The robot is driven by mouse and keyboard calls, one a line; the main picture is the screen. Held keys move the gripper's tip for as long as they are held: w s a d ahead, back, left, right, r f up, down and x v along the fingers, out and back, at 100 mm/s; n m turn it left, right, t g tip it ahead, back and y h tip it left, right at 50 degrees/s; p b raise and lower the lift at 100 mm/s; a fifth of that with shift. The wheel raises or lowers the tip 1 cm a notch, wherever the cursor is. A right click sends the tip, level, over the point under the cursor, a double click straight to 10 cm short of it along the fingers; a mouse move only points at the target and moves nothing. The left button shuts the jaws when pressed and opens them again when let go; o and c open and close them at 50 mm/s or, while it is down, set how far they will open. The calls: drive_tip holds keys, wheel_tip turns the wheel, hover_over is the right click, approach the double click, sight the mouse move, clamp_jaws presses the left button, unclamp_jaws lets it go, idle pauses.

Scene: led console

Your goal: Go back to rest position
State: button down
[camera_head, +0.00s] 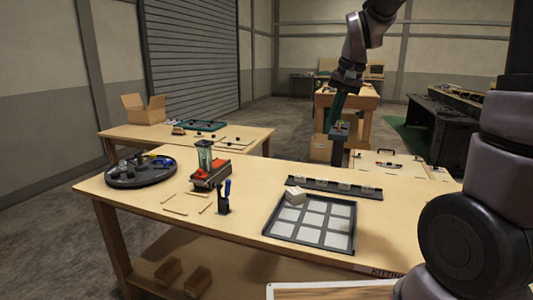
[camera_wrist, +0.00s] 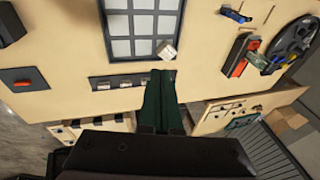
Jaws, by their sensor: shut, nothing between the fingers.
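My gripper (camera_head: 331,126) hangs from the arm above the far side of the near table, with its dark green fingers pointing down. In the wrist view the fingers of my gripper (camera_wrist: 161,74) are together with nothing held between them. They appear over the table near the tray and the rack, touching neither as far as I can tell.
The near table (camera_head: 250,237) holds a grid tray (camera_head: 308,243) with a white block (camera_head: 295,195) at its corner, a dark rack (camera_head: 313,187), a round dark tray (camera_head: 128,182) and a red device (camera_head: 210,176).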

drive_tip(key=s+d+r+t, duration=0.2)
drive_tip(key=s+d+r, duration=0.1)
drive_tip(key=s, duration=0.6)
drive_tip(key=s+d+r+t, duration=0.2)
drive_tip(key=s+d+r, duration=0.1)
drive_tip(key=s, duration=0.6)
drive_tip(key=shift+s+r, duration=0.35)
drive_tip(key=shift+r, duration=0.45)
